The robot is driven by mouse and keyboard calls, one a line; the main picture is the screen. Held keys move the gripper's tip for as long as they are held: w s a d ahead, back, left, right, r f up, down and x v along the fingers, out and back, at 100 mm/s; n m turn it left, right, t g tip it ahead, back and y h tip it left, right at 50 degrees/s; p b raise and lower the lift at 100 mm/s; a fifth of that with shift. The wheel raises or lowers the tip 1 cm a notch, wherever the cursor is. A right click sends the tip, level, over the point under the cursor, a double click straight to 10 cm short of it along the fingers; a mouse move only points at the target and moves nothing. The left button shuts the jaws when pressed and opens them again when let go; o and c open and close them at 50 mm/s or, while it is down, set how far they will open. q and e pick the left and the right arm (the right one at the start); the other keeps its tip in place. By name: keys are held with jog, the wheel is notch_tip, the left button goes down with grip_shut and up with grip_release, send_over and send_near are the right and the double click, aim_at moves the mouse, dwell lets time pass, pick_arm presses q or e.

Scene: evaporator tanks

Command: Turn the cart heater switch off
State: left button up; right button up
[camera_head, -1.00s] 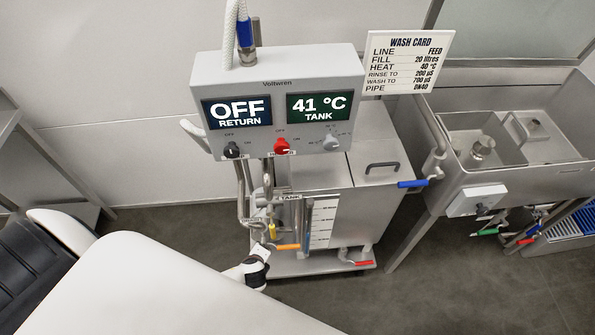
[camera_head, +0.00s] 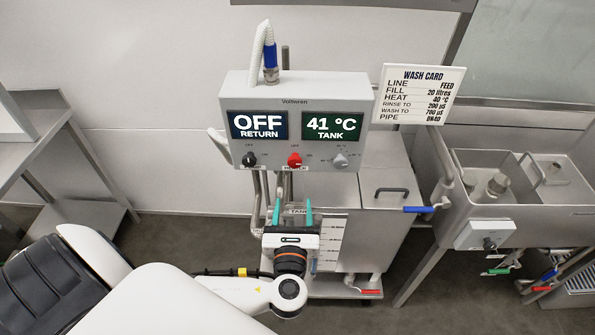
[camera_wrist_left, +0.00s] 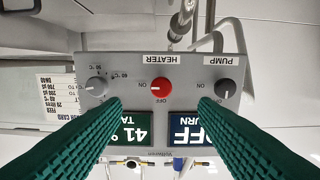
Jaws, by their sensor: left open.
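The red heater switch (camera_head: 294,160) is the middle knob on the front of the grey control box (camera_head: 298,88). In the left wrist view the picture is upside down and the red heater switch (camera_wrist_left: 161,88) lies between the fingers, farther off. Its pale mark appears to lie toward the ON side, with OFF printed on the display side. My left gripper (camera_head: 292,212) is open and empty below the box, teal fingers pointing up toward it, apart from the switch. The fingers (camera_wrist_left: 160,115) show large in the wrist view. My right gripper is not in view.
The black pump knob (camera_head: 249,159) and grey temperature knob (camera_head: 340,160) flank the switch. Displays read OFF RETURN (camera_head: 258,124) and 41 °C TANK (camera_head: 332,124). Pipes stand below the box. A wash card (camera_head: 419,95) and sink (camera_head: 515,190) are at right.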

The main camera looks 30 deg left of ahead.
aim_at(295, 163)
pick_arm(q)
jog(key=x, duration=0.3)
jog(key=r+p+x, duration=0.1)
jog(key=x, duration=0.3)
jog(key=p+x, duration=0.1)
jog(key=x, duration=0.3)
jog(key=shift+s+a+r, duration=0.1)
jog(key=shift+r, duration=0.05)
jog(key=shift+w+a, duration=0.25)
jog(key=shift+w, duration=0.2)
jog(key=c, duration=0.9)
